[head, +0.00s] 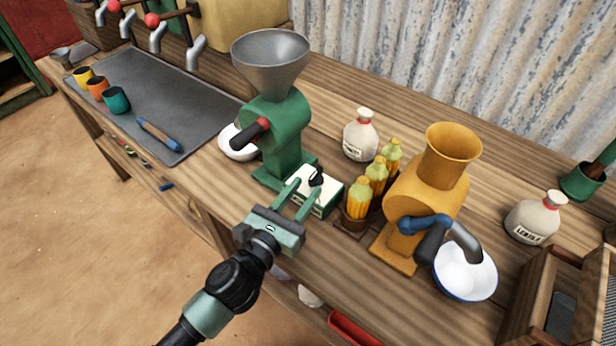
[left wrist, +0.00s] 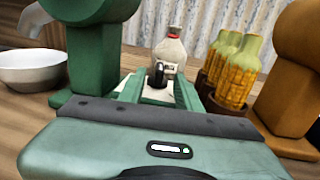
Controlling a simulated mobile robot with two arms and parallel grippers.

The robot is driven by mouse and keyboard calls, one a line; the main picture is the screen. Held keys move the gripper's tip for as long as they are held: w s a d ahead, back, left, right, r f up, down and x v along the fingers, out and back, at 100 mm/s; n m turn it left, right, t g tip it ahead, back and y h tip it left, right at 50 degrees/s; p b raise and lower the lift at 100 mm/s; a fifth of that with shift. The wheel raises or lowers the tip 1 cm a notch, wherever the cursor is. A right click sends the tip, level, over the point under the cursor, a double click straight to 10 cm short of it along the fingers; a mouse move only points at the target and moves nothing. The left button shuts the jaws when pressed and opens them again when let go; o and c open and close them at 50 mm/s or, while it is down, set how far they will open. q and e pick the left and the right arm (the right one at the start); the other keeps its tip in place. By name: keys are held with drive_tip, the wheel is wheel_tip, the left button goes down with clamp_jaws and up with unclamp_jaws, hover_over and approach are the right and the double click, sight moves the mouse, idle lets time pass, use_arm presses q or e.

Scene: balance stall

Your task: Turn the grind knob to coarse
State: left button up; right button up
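The grind knob is a small black knob (head: 316,179) on the pale top of a small green box (head: 325,200), at the foot of the green grinder (head: 279,130). My left gripper (head: 303,191) is open, its two green fingers reaching over the box towards the knob. In the left wrist view the knob (left wrist: 159,75) shows between the two fingers (left wrist: 159,90), with a gap on each side. I cannot tell whether the tips reach around it or stop just short. Any marks for coarse or fine are too small to read. My right gripper is not in view.
Corn cobs in pots (head: 372,193) stand just right of the box, then a yellow grinder (head: 430,195) and a white bowl (head: 466,276). A white labelled bottle (head: 360,136) stands behind. Another white bowl (head: 237,148) sits left of the green grinder. The counter's front edge is near my left gripper.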

sight(310, 183)
use_arm(q)
drive_tip(key=x, duration=0.4)
drive_tip(key=shift+w+d, duration=0.2)
drive_tip(key=shift+w, duration=0.05)
clamp_jaws()
drive_tip(key=shift+a+p, duration=0.1)
drive_tip(key=shift+p, duration=0.2)
